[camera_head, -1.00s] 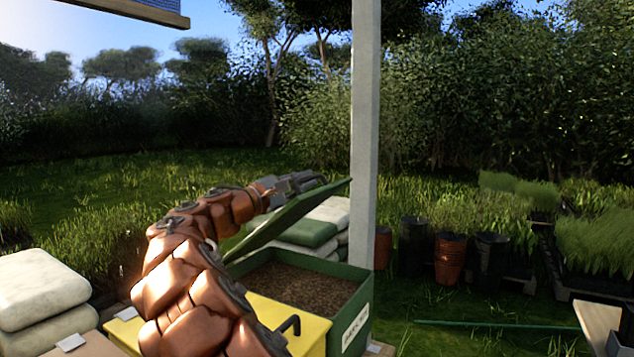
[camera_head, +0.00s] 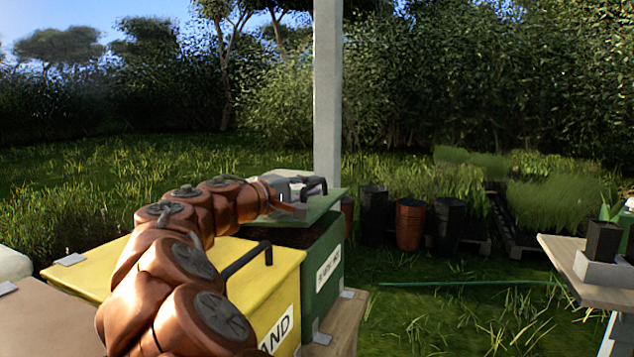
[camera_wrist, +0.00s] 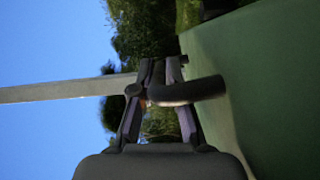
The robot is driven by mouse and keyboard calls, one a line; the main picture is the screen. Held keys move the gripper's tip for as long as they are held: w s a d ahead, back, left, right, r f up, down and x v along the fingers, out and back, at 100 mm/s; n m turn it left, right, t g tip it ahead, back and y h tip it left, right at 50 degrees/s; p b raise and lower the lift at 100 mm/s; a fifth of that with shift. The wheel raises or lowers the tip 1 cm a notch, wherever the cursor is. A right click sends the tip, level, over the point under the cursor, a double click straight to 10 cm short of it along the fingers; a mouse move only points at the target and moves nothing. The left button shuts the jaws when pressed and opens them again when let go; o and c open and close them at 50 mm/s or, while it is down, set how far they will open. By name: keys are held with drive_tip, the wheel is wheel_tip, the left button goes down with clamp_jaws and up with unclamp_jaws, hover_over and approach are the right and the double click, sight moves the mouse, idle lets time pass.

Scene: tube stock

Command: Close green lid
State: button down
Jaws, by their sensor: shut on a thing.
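The green lid (camera_head: 325,205) is on the far side of the green box (camera_head: 325,262) in the head view, tilted at a low angle. A dark gap with soil (camera_head: 288,237) shows between the lid and the box. My gripper (camera_head: 298,190) is at the lid's black handle (camera_head: 316,183), shut on it. In the wrist view, the fingers (camera_wrist: 160,68) close around the dark handle bar (camera_wrist: 190,90), with the lid's green face (camera_wrist: 270,80) on the right. My arm hides part of the box and the lid's left side.
A yellow bin (camera_head: 255,258) with a black handle stands left of the green box, partly behind my arm. A pale post (camera_head: 327,100) rises behind the lid. Pots (camera_head: 410,222) stand on the grass at right. A bench (camera_head: 575,265) is at the far right.

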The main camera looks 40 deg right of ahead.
drive_tip(key=shift+f, duration=0.35)
drive_tip(key=c, duration=1.2)
unclamp_jaws()
